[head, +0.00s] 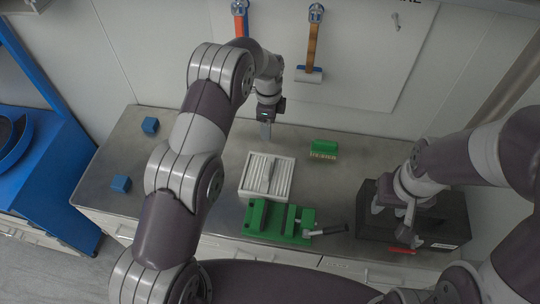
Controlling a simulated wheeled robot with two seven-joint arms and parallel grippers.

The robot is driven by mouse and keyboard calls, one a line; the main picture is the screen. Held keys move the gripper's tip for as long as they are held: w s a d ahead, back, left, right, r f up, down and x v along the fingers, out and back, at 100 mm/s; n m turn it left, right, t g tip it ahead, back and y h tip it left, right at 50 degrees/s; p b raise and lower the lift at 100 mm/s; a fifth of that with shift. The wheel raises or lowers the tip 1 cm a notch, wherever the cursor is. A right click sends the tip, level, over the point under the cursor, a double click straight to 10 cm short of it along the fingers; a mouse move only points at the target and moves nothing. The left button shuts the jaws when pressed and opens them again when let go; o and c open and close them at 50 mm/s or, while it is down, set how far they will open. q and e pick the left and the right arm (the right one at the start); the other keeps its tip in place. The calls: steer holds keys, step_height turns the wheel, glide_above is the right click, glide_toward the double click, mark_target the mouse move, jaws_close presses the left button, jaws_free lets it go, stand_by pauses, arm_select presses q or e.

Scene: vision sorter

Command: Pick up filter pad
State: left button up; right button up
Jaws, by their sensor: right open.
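A white ribbed square block (251,191), which may be the filter pad, lies on the metal worktop in the middle. A thin grey piece (266,178) lies across its top. No other pad-like thing is clear. My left gripper (265,132) points down over the worktop behind the white block, apart from it; its fingers show edge-on, so its opening is unclear. My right gripper (393,216) is open over the dark box at the right, with nothing seen between its fingers. My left arm covers part of the worktop left of the block.
A green vise (270,222) with a handle stands in front of the white block. A green brush (323,149) lies behind right. Two blue cubes (150,126) (121,184) lie left. The dark box (452,226) has a red piece (402,250) at its front. Tools hang on the back wall.

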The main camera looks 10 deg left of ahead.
arm_select(q)
step_height(320, 180, up, 7)
steer(key=p, duration=0.2)
steer(key=o, duration=0.4)
steer(key=shift+a, duration=0.2)
steer(key=a+f+b, duration=0.2)
steer(key=a+b, duration=0.1)
arm_select(e)
step_height(320, 180, down, 7)
steer(key=b, duration=0.4)
arm_select(q)
steer(key=m+h, duration=0.5)
steer(key=m, duration=3.1)
glide_toward(266, 168)
steer(key=d+f+p, duration=0.2)
steer(key=f, duration=0.1)
steer(key=shift+f+y, duration=0.15)
steer(key=shift+y, duration=0.15)
steer(key=shift+d+f+p, duration=0.25)
steer(key=shift+f+p, duration=0.1)
steer(key=shift+p, duration=0.2)
steer(key=p+x, duration=0.2)
steer(key=x, duration=0.2)
steer(key=shift+f, duration=0.45)
arm_select(e)
step_height(266, 168, up, 6)
steer(key=shift+f, duration=0.2)
